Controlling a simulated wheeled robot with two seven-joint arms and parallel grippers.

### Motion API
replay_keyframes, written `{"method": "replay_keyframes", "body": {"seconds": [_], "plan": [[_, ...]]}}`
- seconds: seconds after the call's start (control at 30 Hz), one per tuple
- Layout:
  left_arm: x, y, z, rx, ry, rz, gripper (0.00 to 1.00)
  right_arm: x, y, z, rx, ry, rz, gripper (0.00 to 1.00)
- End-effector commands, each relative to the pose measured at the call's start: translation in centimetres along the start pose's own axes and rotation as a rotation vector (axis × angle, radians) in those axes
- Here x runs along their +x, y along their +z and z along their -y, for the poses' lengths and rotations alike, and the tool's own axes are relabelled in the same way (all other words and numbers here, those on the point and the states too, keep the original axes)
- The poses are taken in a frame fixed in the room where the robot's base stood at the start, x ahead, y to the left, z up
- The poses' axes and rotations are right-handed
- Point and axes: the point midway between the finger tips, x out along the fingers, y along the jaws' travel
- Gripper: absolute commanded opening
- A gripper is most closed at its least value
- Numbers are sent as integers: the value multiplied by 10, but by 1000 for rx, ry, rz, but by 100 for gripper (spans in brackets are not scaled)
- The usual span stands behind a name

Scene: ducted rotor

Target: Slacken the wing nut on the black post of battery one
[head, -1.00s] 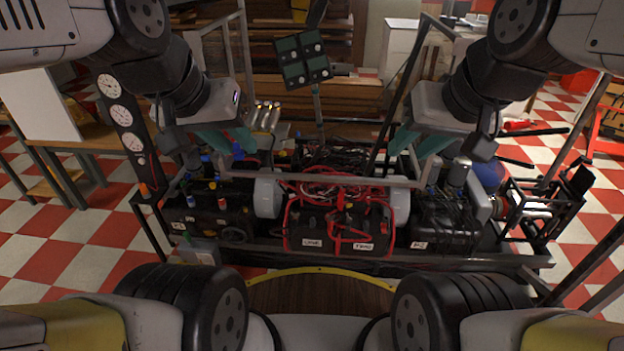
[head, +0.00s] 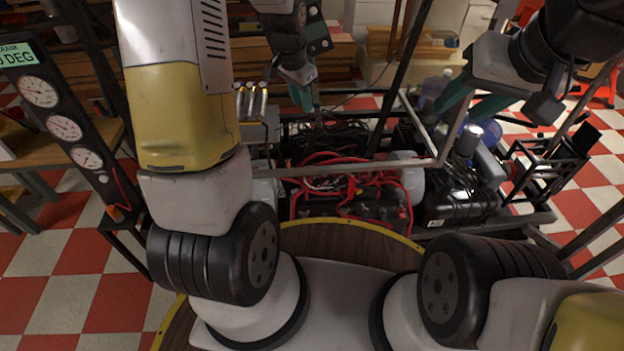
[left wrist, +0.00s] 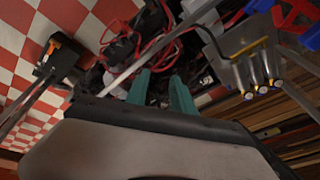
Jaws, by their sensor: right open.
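My left gripper (head: 306,98) hangs above the back of the cart, clear of the boxes. In the left wrist view its teal fingers (left wrist: 161,90) are apart with nothing between them. My right gripper (head: 468,108) is open and empty above the cart's right side.
A grey rail (head: 380,166) runs across the cart above the boxes. Silver cylinders (head: 252,100) stand at the back left. A gauge panel (head: 62,126) stands at the left. A black frame (head: 545,165) is at the right end, and a dark upright pole (head: 392,80) rises behind.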

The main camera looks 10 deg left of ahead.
Motion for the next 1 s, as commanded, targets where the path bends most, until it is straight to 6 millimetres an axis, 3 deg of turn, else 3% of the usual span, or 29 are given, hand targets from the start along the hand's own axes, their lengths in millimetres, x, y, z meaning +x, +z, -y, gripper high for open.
{"method": "replay_keyframes", "body": {"seconds": [0.03,0.27,0.4,0.5,0.6,0.7,1.0], "plan": [[34,0,4,43,13,30,29,0,0,0,0,0,0,45],[176,15,8,273,62,119,29,0,0,0,0,0,0,45],[262,40,-5,413,104,161,29,0,0,0,0,0,0,45],[313,61,-18,502,134,182,29,0,0,0,0,0,0,45],[350,80,-30,569,158,194,29,0,0,0,0,0,0,45],[374,93,-39,614,174,201,29,0,0,0,0,0,0,45],[411,108,-48,643,186,205,29,0,0,0,0,0,0,45]]}}
